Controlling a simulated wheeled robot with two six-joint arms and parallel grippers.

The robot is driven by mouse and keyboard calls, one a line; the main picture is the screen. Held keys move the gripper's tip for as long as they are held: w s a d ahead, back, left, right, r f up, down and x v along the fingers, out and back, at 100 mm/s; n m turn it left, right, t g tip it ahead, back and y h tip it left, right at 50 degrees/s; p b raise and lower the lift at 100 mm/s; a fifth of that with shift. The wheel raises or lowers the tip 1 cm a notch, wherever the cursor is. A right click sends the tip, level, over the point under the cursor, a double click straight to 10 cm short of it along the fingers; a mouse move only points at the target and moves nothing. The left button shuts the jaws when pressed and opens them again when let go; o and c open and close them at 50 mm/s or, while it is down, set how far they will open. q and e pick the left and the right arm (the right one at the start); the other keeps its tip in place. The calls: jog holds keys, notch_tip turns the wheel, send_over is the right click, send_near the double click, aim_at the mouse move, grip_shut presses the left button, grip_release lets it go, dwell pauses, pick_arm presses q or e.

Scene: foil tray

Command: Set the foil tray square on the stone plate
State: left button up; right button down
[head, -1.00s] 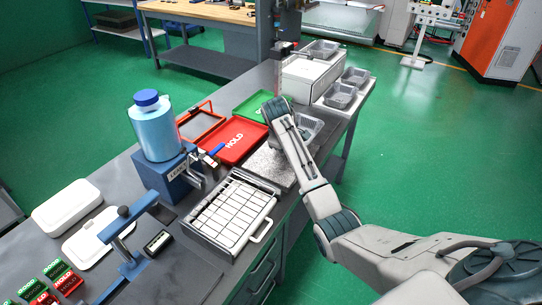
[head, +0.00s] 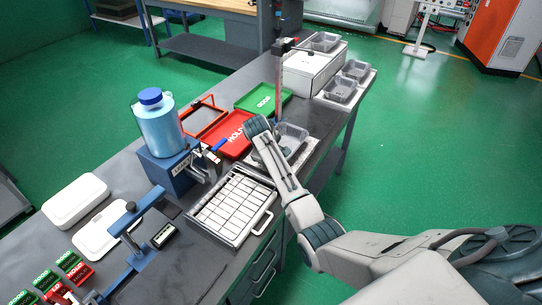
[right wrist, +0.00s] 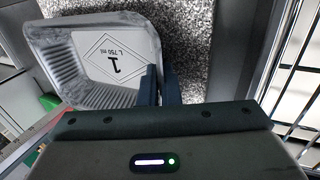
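The foil tray (head: 291,131) is a shiny silver open container over the stone plate (head: 303,157) in the head view. In the right wrist view the tray (right wrist: 85,85) shows a "1" label on its floor, and the speckled plate (right wrist: 188,40) shows beside and behind it. The tray's sides look slightly turned against the plate's edge. My right gripper (right wrist: 160,85) is nearly closed with the tray's side wall between its fingers. In the head view my right arm hides this gripper and part of the tray. Whether the tray touches the plate is unclear. My left gripper is not in view.
A white slotted rack (head: 234,206) stands in front of the plate. A red HOLD tray (head: 228,146) and green GOOD tray (head: 264,99) lie left and behind. A thin upright post (head: 278,90) rises near the foil tray. More foil trays (head: 340,91) stand at the back right.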

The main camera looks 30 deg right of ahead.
jog(key=c, duration=1.6)
grip_release()
jog(key=shift+f, duration=0.1)
jog(key=shift+c, duration=0.2)
jog(key=shift+a+r, duration=0.15)
jog(key=shift+r, duration=0.3)
jog(key=b+v, duration=0.2)
jog(key=v, duration=0.9)
jog(key=shift+r+b, duration=0.2)
jog(key=shift+b, duration=0.1)
jog(key=shift+s, duration=0.1)
